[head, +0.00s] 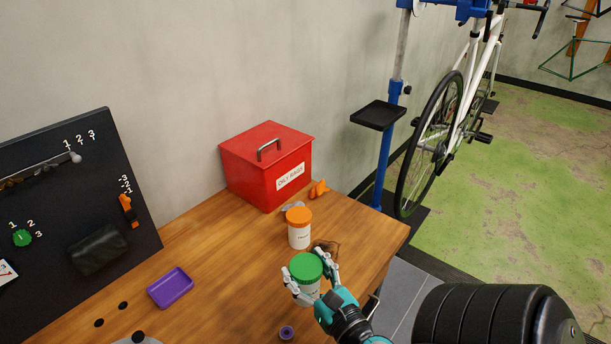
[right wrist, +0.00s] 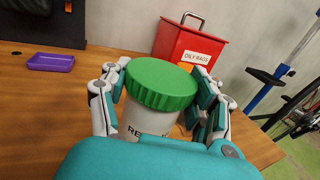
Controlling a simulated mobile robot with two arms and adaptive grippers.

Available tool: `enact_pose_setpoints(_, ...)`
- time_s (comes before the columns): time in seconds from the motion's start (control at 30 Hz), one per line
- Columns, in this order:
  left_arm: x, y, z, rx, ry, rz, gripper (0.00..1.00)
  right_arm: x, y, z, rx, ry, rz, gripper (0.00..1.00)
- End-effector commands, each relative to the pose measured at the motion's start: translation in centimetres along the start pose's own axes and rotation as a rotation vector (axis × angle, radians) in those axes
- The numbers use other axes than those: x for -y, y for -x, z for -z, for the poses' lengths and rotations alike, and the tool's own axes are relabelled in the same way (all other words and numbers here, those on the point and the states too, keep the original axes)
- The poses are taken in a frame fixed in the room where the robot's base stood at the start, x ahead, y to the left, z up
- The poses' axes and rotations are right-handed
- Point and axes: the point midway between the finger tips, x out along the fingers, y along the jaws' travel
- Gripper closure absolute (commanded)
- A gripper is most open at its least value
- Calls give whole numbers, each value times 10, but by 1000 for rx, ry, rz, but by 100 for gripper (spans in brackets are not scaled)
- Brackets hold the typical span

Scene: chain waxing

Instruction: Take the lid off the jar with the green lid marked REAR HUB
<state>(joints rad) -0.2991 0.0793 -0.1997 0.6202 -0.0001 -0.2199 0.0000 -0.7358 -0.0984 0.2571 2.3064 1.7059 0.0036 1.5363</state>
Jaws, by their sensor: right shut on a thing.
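The jar (head: 306,291) has a white body and a ribbed green lid (head: 305,267), and stands on the wooden bench near its front right. In the right wrist view the lid (right wrist: 162,84) sits on the jar (right wrist: 148,121), whose label is partly hidden and shows only its first letters. My right gripper (head: 314,270) has its fingers on both sides of the jar near the lid and is shut on it. In the right wrist view the fingers (right wrist: 160,95) flank the lid and upper body. My left gripper is not in view.
An orange-lidded white jar (head: 299,228) stands just behind. A red OILY RAGS box (head: 266,165) is at the back. A purple tray (head: 170,287) lies left, and a small purple item (head: 287,332) near the front. The bench (head: 225,270) is clear between them.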

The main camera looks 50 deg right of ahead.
Motion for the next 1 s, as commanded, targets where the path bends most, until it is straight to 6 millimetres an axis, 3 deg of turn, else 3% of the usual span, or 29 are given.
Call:
enact_pose_setpoints(0.03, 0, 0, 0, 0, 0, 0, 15, 0, 0, 0, 1, 0, 0, 85)
enact_pose_setpoints(0.13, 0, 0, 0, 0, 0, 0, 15, 0, 0, 0, 1, 0, 0, 97)
enact_pose_setpoints(0.53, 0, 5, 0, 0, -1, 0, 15, -6, -2, -8, 8, 0, -12, 97)
enact_pose_setpoints(0.67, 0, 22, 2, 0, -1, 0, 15, -38, -6, -36, 30, -1, -69, 97)
enact_pose_setpoints(0.8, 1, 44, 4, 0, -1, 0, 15, -86, -1, -70, 40, -5, -154, 97)
enact_pose_setpoints(1.0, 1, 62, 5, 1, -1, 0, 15, -131, 18, -90, 14, -2, -240, 97)
